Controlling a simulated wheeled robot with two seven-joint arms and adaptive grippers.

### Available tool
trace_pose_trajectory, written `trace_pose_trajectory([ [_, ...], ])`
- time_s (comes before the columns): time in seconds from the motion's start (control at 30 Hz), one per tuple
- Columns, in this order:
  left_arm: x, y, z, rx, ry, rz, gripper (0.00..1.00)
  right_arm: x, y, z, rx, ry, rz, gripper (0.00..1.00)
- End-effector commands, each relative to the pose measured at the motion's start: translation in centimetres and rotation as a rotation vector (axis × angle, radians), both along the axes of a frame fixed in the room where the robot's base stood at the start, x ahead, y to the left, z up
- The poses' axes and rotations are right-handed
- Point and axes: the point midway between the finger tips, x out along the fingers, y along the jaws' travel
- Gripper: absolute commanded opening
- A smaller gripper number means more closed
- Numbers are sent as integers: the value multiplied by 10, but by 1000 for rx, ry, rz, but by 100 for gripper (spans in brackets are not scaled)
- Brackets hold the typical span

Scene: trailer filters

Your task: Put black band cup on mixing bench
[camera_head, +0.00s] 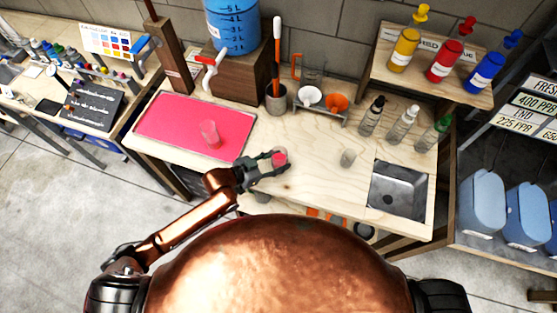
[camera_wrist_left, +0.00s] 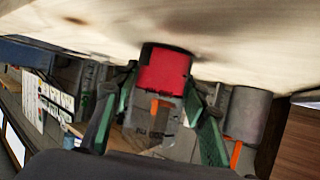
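A clear cup with red contents (camera_head: 280,158) is between the fingers of my left gripper (camera_head: 274,162), over the front middle of the wooden bench (camera_head: 310,135). In the left wrist view, where the bench appears at the top, the cup (camera_wrist_left: 165,72) shows a red part, a dark edge at its base and a clear part with dark marks. The green-edged fingers of the gripper (camera_wrist_left: 162,105) lie along both its sides. I cannot tell whether its base touches the bench. A clear cup (camera_head: 209,134) stands on the pink tray (camera_head: 165,118). My right gripper is not in view.
Several bottles (camera_head: 403,122) stand behind the sink. A grey holder (camera_head: 276,98) and a blue container (camera_head: 233,25) stand at the back. The bench middle is mostly clear.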

Motion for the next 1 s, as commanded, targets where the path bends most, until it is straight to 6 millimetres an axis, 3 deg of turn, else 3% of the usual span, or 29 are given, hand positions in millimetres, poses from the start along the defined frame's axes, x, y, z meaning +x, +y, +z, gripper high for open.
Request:
trace_pose_trajectory([
  [0.23,0,0,0,2,1,0,57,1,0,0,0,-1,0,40],
  [0.57,0,0,3,1,1,0,58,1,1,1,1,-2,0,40],
  [0.77,-14,22,13,5,0,1,58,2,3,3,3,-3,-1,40],
  [1.0,-40,60,35,5,1,0,58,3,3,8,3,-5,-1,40],
])
